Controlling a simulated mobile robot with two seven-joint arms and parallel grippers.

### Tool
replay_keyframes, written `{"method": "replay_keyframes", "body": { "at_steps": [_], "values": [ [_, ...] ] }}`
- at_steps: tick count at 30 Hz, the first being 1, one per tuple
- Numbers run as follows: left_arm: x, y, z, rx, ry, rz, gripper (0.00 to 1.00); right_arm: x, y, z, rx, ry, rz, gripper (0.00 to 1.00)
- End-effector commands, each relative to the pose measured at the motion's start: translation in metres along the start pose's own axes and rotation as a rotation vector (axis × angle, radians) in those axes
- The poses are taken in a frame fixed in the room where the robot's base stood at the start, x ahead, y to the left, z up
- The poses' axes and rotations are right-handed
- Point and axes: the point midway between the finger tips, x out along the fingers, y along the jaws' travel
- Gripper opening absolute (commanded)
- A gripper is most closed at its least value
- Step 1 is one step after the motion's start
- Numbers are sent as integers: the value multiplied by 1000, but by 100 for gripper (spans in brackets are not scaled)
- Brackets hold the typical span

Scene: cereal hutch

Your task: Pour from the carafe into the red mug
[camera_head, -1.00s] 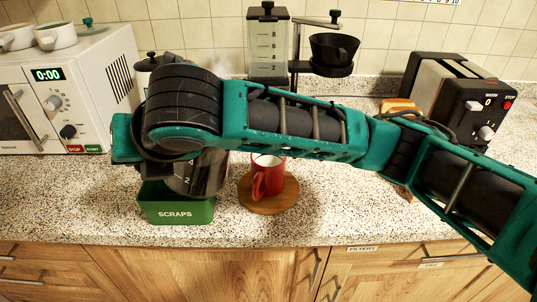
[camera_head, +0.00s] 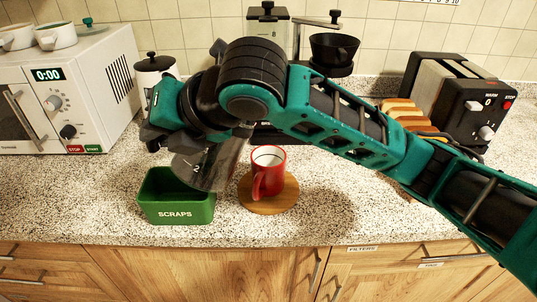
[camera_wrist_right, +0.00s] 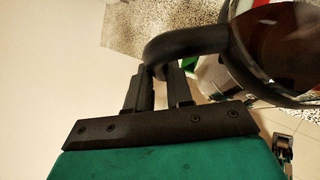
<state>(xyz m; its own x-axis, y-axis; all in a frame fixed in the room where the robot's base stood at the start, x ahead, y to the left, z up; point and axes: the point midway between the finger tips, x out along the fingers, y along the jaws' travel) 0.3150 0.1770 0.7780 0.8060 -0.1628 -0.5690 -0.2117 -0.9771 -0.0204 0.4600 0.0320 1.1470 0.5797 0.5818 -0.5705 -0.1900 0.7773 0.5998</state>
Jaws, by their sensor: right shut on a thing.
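The glass carafe (camera_head: 215,168) is tilted in the head view, left of the red mug and near the right rear of the green scraps bin. My right gripper (camera_head: 158,140) is shut on its black handle; in the wrist view the fingers (camera_wrist_right: 160,92) close on the handle (camera_wrist_right: 185,42), and the carafe (camera_wrist_right: 278,45) looks dark brown inside. My wrist hides the carafe's top. The red mug (camera_head: 267,180) stands upright on a round wooden board (camera_head: 270,207), its white inside partly showing. I see no stream between them. My left gripper is out of view.
The green scraps bin (camera_head: 176,208) sits just left of the mug. A microwave (camera_head: 75,95) stands at left, a toaster (camera_head: 455,95) with bread slices (camera_head: 405,115) at right. A coffee maker (camera_head: 268,25) stands behind my arm. The counter front right is clear.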

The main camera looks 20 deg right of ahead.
Motion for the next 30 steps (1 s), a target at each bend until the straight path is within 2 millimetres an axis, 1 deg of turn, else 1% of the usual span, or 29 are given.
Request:
{"method": "replay_keyframes", "body": {
  "at_steps": [1,13,18,30],
  "values": [
    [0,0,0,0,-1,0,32,-3,2,4,8,-7,16,0],
    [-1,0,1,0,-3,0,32,-16,2,16,91,-5,98,0],
    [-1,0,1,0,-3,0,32,-20,-2,21,150,-4,154,0],
    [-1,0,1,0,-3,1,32,-22,-1,22,156,-4,166,0]
  ]
}}
